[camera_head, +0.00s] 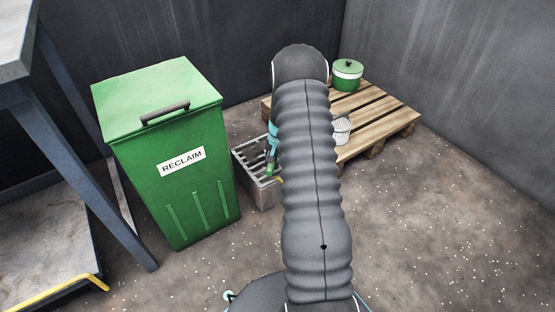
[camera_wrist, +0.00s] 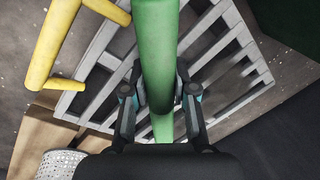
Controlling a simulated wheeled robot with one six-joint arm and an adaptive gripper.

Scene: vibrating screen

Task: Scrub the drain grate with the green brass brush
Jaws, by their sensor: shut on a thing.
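The drain grate (camera_head: 249,158) is a grey slatted metal top on a low block, between the green bin and my arm in the head view. Its bars (camera_wrist: 225,50) fill the middle of the wrist view behind the brush. My gripper (camera_wrist: 158,95) is shut on the green handle of the brush (camera_wrist: 157,40), which runs from the top edge down between both fingers. In the head view the green brush (camera_head: 270,168) shows over the grate, partly hidden by my arm. The bristles are not clearly visible, so I cannot tell whether they touch the bars.
A yellow handle-like bar (camera_wrist: 50,45) lies close beside the brush, over the grate's edge. A green RECLAIM bin (camera_head: 175,190) stands left. A wooden pallet (camera_head: 385,115) behind holds a green-and-white pot (camera_head: 347,76) and a white perforated cup (camera_head: 342,130). The floor at right is clear.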

